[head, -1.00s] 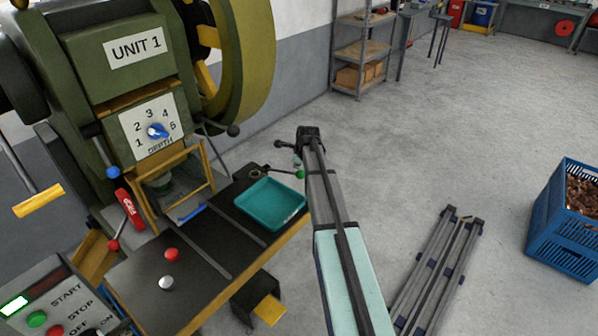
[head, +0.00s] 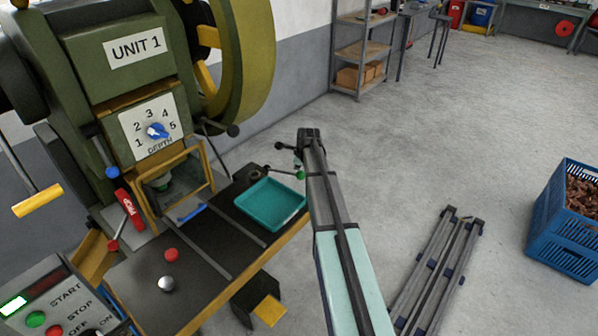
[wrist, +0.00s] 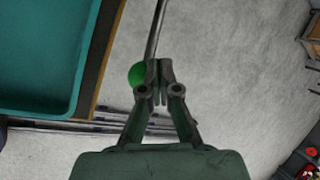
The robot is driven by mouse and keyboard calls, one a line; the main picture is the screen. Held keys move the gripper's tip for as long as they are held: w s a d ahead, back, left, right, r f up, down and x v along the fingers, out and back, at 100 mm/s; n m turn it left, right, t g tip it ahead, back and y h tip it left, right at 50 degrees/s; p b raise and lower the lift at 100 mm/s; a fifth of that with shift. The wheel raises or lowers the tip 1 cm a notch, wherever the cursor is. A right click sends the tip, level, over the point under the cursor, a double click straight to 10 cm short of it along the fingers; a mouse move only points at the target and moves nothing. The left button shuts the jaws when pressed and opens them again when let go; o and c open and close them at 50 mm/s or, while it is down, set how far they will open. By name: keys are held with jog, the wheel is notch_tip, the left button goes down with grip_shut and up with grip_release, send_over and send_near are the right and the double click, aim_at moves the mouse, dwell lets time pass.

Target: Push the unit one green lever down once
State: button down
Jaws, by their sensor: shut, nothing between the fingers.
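The unit 1 press stands at the left of the head view, marked by its "UNIT 1" plate (head: 136,48). Its green lever shows as a green ball knob (head: 300,175) at the right edge of the black table, beside the teal tray. My gripper (head: 297,162) is just above the knob in the head view, partly hidden by my arm. In the wrist view the shut, empty fingertips (wrist: 158,72) are beside the green ball (wrist: 137,75), overlapping its right edge. A thin metal rod (wrist: 156,30) runs up from there. I cannot tell whether the fingers touch the lever.
A teal tray (head: 262,223) sits on the black table (head: 205,250). Red (head: 171,254) and grey (head: 166,283) knobs are at the table front. A blue crate of copper (head: 545,235) stands at the right.

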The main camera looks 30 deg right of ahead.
aim_at(301, 173)
jog(key=shift+s+d+f+b, duration=0.1)
jog(key=shift+s+f+b, duration=0.2)
jog(key=shift+f, duration=0.4)
jog(key=shift+s+d+f+b, duration=0.2)
jog(key=shift+f+b, duration=0.1)
jog(key=shift+f, duration=0.4)
jog(key=shift+s+d+f+b, duration=0.1)
jog(key=shift+s+f+b, duration=0.2)
jog(key=shift+f, duration=0.4)
dwell(2.2)
jog(key=shift+w+r, duration=0.1)
jog(key=shift+w+a+r+p, duration=0.15)
jog(key=shift+w+r+p, duration=0.25)
jog(key=shift+r, duration=0.5)
jog(key=shift+w+a+r+p, duration=0.2)
jog(key=shift+r+p, duration=0.35)
jog(key=shift+r, duration=0.3)
jog(key=shift+w+a+r+p, duration=0.15)
jog(key=shift+w+r+p, duration=0.25)
jog(key=shift+r, duration=0.5)
jog(key=shift+w+a+r+p, duration=0.1)
jog(key=shift+w+r+p, duration=0.25)
jog(key=shift+r, duration=0.45)
jog(key=shift+w+a+r+p, duration=0.15)
jog(key=shift+r+p, duration=0.3)
jog(key=shift+r, duration=0.3)
jog(key=shift+w+a+r+p, duration=0.15)
jog(key=shift+r+p, duration=0.25)
jog(key=shift+r, duration=0.4)
